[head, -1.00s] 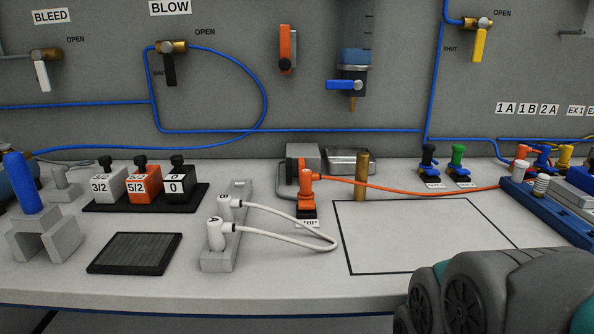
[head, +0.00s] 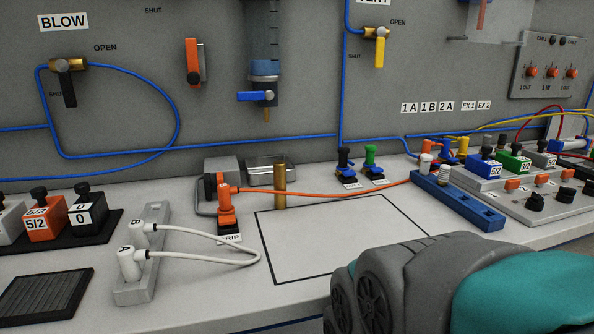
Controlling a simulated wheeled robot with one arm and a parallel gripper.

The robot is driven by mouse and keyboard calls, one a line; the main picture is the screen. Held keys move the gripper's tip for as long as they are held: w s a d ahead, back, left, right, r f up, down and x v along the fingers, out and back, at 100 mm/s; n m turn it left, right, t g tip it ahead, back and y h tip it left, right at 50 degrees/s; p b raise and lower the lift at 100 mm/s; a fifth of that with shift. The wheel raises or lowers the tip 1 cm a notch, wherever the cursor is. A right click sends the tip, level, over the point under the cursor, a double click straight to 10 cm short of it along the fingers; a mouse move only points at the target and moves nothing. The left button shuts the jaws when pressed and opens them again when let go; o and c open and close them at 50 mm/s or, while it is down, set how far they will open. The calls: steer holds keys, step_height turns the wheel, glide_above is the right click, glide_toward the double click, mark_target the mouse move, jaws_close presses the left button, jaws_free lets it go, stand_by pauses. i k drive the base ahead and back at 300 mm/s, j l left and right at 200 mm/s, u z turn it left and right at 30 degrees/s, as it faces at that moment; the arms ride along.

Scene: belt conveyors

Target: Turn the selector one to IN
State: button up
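A grey control box (head: 548,213) stands on the bench at the far right. Black knobs (head: 535,201) sit on its face, with orange pieces (head: 513,184) behind them. They look like selectors, but their labels and pointer positions are too small to read, so I cannot tell which is selector one. A wall panel (head: 548,45) above carries orange round parts, with labels that seem to read 1 OUT, 1 IN and 2 OUT. My teal and grey arm fills the lower right. My gripper is out of view.
A blue rail (head: 455,203) and coloured valve blocks (head: 485,170) stand left of and behind the control box. An outlined empty area (head: 330,240) lies mid-bench. White hoses (head: 215,235) and an orange hose (head: 330,190) cross the bench to the left.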

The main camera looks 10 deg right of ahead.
mark_target(536, 202)
steer(key=z, duration=0.5)
steer(key=l+z, duration=0.15)
steer(key=z, duration=0.3)
steer(key=l+z, duration=0.1)
steer(key=z, duration=0.4)
